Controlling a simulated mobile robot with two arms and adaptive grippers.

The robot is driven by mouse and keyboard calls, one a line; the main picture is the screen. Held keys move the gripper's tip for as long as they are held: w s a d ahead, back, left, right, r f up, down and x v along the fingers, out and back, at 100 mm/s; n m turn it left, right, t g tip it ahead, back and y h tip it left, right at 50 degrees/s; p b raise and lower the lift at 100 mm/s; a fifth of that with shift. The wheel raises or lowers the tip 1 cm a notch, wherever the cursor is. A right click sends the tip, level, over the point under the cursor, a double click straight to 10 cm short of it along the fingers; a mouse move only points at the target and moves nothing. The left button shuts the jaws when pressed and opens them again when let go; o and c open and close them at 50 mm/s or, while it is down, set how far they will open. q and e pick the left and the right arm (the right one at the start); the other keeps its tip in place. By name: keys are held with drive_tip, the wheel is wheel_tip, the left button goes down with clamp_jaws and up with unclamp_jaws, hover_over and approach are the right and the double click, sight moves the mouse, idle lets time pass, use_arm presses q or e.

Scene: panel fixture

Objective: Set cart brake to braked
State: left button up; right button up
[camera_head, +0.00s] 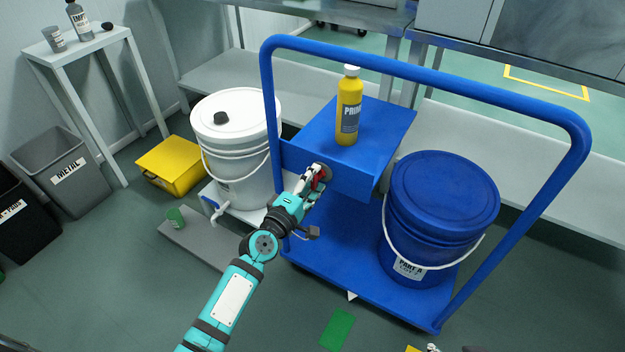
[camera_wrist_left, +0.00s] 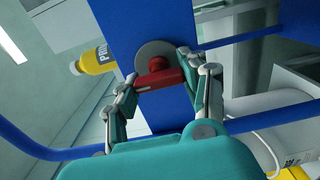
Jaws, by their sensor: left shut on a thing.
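The blue cart (camera_head: 335,262) stands in the middle of the head view with a tall push handle. A red brake lever (camera_head: 321,175) on a round grey disc sits on the front face of its raised blue box. My left gripper (camera_head: 316,181) is shut on the red lever and partly hides it. I see no readable brake marking. A small piece at the bottom edge may be my right gripper; its jaws cannot be made out.
A yellow bottle (camera_head: 349,108) stands on the cart's box. A blue bucket (camera_head: 440,210) stands on the cart's deck. A white bucket (camera_head: 238,150) is left of the cart, with a grey plate (camera_head: 200,243) and yellow bin (camera_head: 172,166) nearby. Floor in front is mostly clear.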

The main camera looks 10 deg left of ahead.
idle(0.3)
use_arm(q)
drive_tip(key=o, duration=1.2)
drive_tip(key=v, duration=1.2)
